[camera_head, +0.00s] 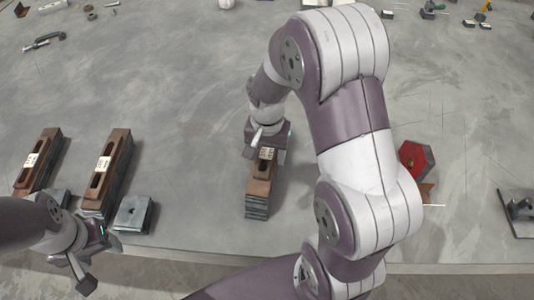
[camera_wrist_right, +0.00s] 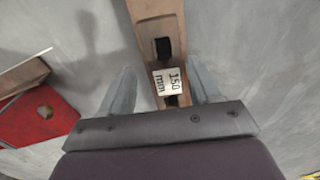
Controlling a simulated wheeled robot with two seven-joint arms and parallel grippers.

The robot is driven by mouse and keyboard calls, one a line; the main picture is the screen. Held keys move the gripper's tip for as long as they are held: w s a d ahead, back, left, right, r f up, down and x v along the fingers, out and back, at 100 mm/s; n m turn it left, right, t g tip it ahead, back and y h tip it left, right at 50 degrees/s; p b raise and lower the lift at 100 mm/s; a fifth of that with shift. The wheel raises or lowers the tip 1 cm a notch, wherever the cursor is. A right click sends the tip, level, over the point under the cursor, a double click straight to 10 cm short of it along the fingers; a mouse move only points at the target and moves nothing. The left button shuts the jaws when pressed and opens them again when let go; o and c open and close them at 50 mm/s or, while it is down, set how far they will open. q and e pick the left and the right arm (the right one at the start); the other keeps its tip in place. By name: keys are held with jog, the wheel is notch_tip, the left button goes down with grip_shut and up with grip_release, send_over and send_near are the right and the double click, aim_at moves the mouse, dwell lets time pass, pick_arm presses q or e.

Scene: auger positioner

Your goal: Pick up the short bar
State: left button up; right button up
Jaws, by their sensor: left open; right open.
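The short bar (camera_head: 259,187) is a brown slotted bar on a dark stack in the middle of the table, with a white label. In the right wrist view the bar (camera_wrist_right: 155,22) runs between the fingers, and its label reads 150 mm. My right gripper (camera_wrist_right: 160,82) is open, with one finger on each side of the bar; contact is not visible. In the head view my right gripper (camera_head: 266,138) is at the bar's far end, its fingers mostly hidden. My left gripper (camera_head: 88,270) is open and empty at the lower left, near the table's front edge.
Two longer labelled bars (camera_head: 108,172) (camera_head: 40,160) lie at the left on dark blocks. A small grey block (camera_head: 133,214) is beside them. A red block (camera_head: 416,158) is right of my right arm. A clamp (camera_head: 44,41) lies at the back left.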

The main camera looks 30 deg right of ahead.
aim_at(271, 159)
jog(key=shift+w+f, duration=0.1)
jog(key=shift+f, duration=0.55)
grip_shut()
jog(key=shift+r, duration=0.1)
jog(key=shift+r, duration=0.55)
jog(key=r, duration=0.1)
jog(key=d+r, duration=0.1)
jog(key=r, duration=0.1)
jog(key=shift+r, duration=0.3)
jog(key=s+d+r, duration=0.3)
jog(key=d+r, duration=0.3)
jog(key=d, duration=0.4)
jog(key=shift+s+p, duration=0.3)
